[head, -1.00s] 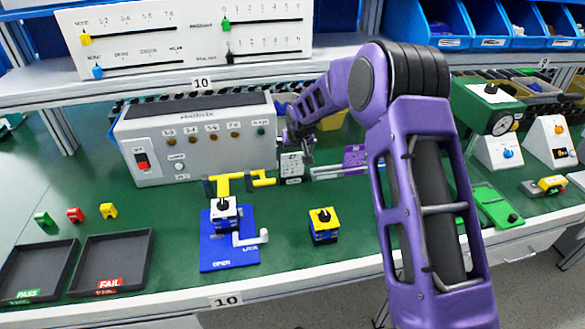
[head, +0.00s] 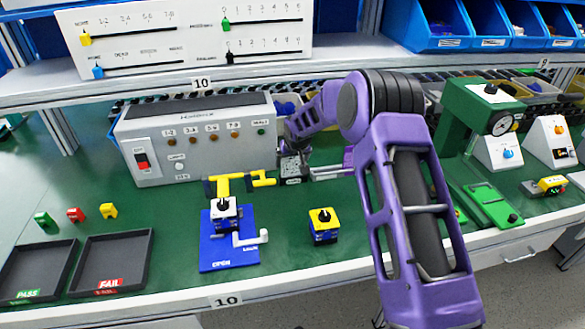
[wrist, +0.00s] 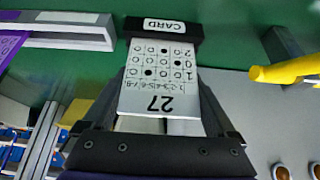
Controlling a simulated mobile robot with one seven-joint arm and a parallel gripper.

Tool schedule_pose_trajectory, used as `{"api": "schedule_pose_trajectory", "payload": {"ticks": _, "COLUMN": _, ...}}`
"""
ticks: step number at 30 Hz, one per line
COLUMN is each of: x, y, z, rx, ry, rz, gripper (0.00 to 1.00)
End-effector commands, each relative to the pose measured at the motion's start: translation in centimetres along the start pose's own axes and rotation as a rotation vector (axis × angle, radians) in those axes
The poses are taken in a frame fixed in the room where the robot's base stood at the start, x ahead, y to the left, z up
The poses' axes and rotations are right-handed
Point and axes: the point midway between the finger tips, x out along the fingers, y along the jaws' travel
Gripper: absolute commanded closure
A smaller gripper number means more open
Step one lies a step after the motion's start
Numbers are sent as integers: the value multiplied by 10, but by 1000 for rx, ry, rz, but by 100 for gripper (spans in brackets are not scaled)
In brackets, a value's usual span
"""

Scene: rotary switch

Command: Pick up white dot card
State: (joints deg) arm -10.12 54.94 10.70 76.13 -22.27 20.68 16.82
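The white dot card (wrist: 158,80) stands in a black holder labelled CARD (wrist: 165,27). It bears black and open dots and the number 27, upside down in the wrist view. My gripper (wrist: 162,82) has a finger at each side of the card, with the card between them. The fingers are apart; I cannot make out firm contact with its edges. In the head view, my gripper (head: 293,155) is at the card holder (head: 291,180), right of the grey control box, and hides most of the card.
The grey control box (head: 195,145) stands close at the left. A pale rail (wrist: 70,30) lies beside the holder.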

Motion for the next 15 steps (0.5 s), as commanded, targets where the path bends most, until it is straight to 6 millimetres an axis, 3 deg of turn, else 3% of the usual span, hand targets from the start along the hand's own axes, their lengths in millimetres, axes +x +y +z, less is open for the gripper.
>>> {"api": "schedule_pose_trajectory", "payload": {"ticks": 1, "x": 0, "y": 0, "z": 0, "rx": 0, "ry": 0, "rz": 0, "gripper": 52}}
{"api": "schedule_pose_trajectory", "payload": {"ticks": 3, "x": 0, "y": 0, "z": 0, "rx": 0, "ry": 0, "rz": 0, "gripper": 61}}
{"api": "schedule_pose_trajectory", "payload": {"ticks": 11, "x": -4, "y": 0, "z": -2, "rx": 0, "ry": 2, "rz": 0, "gripper": 62}}
{"api": "schedule_pose_trajectory", "payload": {"ticks": 15, "x": -21, "y": 0, "z": -13, "rx": -1, "ry": 4, "rz": 1, "gripper": 62}}
